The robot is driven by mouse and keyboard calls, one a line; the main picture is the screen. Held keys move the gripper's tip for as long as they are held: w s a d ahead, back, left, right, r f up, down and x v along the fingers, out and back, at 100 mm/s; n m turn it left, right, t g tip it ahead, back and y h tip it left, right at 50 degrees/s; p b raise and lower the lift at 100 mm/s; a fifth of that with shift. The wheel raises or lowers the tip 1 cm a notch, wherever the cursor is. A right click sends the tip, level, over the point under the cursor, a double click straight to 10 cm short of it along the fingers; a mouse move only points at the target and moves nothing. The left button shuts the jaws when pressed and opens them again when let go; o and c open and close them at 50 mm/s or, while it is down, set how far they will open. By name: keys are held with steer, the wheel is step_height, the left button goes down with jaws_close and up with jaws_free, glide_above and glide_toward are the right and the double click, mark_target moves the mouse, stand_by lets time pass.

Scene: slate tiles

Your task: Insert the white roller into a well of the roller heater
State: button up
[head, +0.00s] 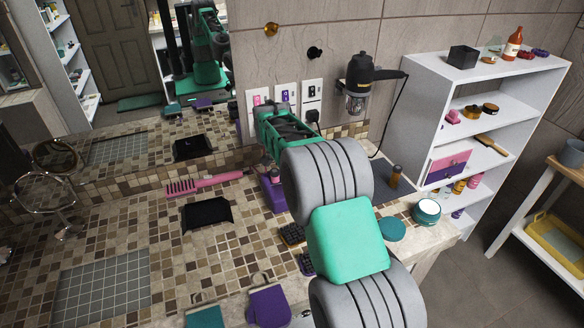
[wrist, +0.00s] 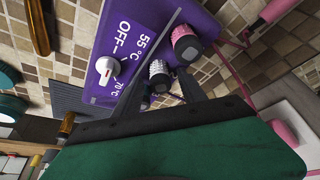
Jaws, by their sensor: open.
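The purple roller heater (wrist: 125,35) fills the upper middle of the wrist view, with a white knob and temperature marks. In the head view the heater (head: 272,192) is partly hidden behind my arm. The white roller (wrist: 158,74) shows bristled and pale between my fingers in the wrist view, close to the heater's edge. I cannot tell whether it is seated in a well. A pink roller (wrist: 187,44) with a dark end is just beyond it. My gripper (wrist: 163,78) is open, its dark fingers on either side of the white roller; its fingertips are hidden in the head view.
Dark brushes (head: 292,234), a teal round lid (head: 392,229) and a white-and-teal jar (head: 427,211) sit nearby.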

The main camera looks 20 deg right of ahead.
steer(key=b+v, duration=0.1)
steer(key=v, duration=1.1)
steer(key=s+a+n+y, duration=0.1)
steer(key=s+a+n, duration=0.2)
steer(key=s, duration=0.5)
steer(key=s+a+n, duration=0.2)
steer(key=s, duration=0.5)
steer(key=s+a+f+n+y, duration=0.1)
steer(key=s+a+f+n, duration=0.1)
steer(key=s, duration=0.4)
steer(key=s+a+f+n+y, duration=0.1)
steer(key=s+a+f+n, duration=0.1)
steer(key=s, duration=0.5)
steer(key=shift+s+a+f+t, duration=0.3)
steer(key=shift+a+f, duration=0.45)
steer(key=shift+f, duration=0.15)
